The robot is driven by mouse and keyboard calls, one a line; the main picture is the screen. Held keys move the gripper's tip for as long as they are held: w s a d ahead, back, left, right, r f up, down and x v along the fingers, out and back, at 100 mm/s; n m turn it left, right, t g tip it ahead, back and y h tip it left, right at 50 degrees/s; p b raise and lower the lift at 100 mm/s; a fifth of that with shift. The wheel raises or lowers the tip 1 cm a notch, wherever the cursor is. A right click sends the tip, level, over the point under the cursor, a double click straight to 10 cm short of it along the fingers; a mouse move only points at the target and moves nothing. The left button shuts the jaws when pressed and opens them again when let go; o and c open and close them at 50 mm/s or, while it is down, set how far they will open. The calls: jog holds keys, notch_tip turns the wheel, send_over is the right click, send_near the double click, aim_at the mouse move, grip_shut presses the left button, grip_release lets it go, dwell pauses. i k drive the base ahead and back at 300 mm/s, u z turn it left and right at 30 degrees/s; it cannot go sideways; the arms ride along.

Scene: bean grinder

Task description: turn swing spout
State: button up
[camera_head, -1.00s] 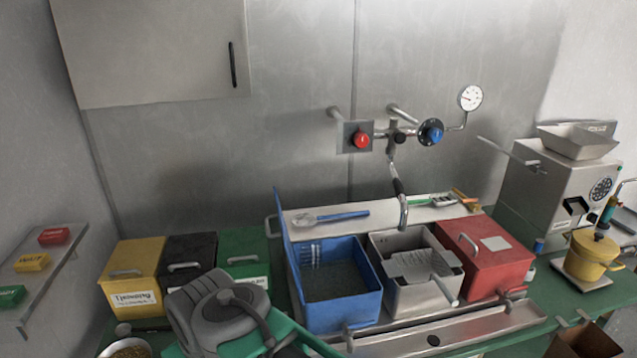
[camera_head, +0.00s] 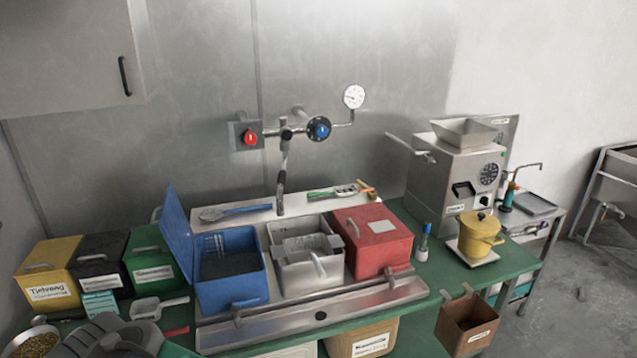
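The swing spout (camera_head: 282,178) hangs down from the wall-mounted tap, with a dark grip-like sleeve partway along it. Its lower end is above the back edge of the sink unit, behind the gap between the blue basin (camera_head: 230,288) and the grey basin (camera_head: 308,276). The tap has a red knob (camera_head: 250,138) on the left and a blue knob (camera_head: 319,128) on the right. A dark grey rounded part at the bottom left looks like part of my arm. My gripper's fingers do not show, and nothing touches the spout.
A red lidded box (camera_head: 375,246) stands right of the grey basin. The blue basin's lid (camera_head: 176,232) stands up on its left. A pressure gauge (camera_head: 354,96) is above the tap. A grinder machine (camera_head: 450,185) and yellow pot (camera_head: 482,232) stand at right. Floor shows at far right.

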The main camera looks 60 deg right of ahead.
aim_at(281, 182)
jog(key=u, duration=0.05)
jog(key=k, duration=0.15)
jog(key=z, duration=1.05)
